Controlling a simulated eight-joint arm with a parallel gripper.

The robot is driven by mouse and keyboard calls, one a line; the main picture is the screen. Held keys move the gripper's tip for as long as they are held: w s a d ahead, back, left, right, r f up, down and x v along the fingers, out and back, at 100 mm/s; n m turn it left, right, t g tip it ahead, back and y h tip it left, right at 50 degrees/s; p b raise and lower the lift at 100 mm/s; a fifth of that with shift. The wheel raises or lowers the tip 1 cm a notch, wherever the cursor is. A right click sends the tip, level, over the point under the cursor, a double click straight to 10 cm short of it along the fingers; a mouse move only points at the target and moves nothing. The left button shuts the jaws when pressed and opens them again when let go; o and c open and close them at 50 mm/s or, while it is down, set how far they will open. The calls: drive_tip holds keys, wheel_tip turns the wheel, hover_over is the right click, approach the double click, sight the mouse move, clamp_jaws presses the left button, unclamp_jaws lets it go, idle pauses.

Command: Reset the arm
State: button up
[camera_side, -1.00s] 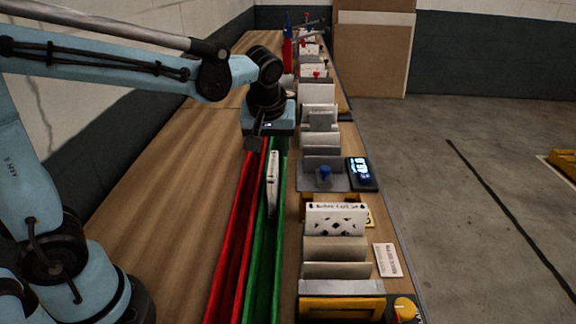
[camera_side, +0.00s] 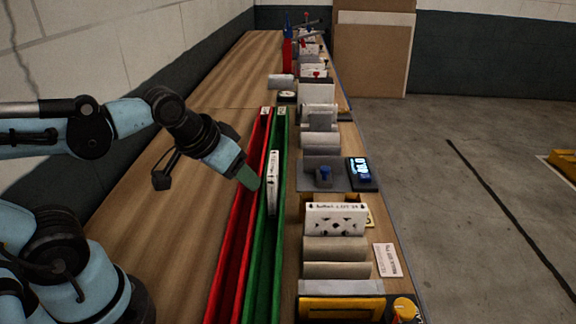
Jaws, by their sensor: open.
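My gripper (camera_side: 248,178) is at the left edge of the red trough, its tip pointing down and to the right. It looks empty, and its fingers are small and hard to make out. The arm is folded back to the left over the wooden bench. The red trough (camera_side: 228,262) and the green trough (camera_side: 279,240) run side by side along the bench. A white boxed filter (camera_side: 273,182) stands on edge in the green trough, to the right of my gripper and apart from it.
Right of the troughs stands a row of fixtures with upright filters (camera_side: 335,219), a dark display device (camera_side: 360,172), a white card (camera_side: 387,260) and a yellow knob (camera_side: 405,308). A red and blue tool (camera_side: 288,52) stands at the far end. The bench (camera_side: 165,235) left of the troughs is clear.

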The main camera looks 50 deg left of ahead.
drive_tip(key=shift+s+d+f+m, duration=0.1)
drive_tip(key=shift+s+f+m, duration=0.25)
drive_tip(key=shift+m, duration=0.05)
idle(0.6)
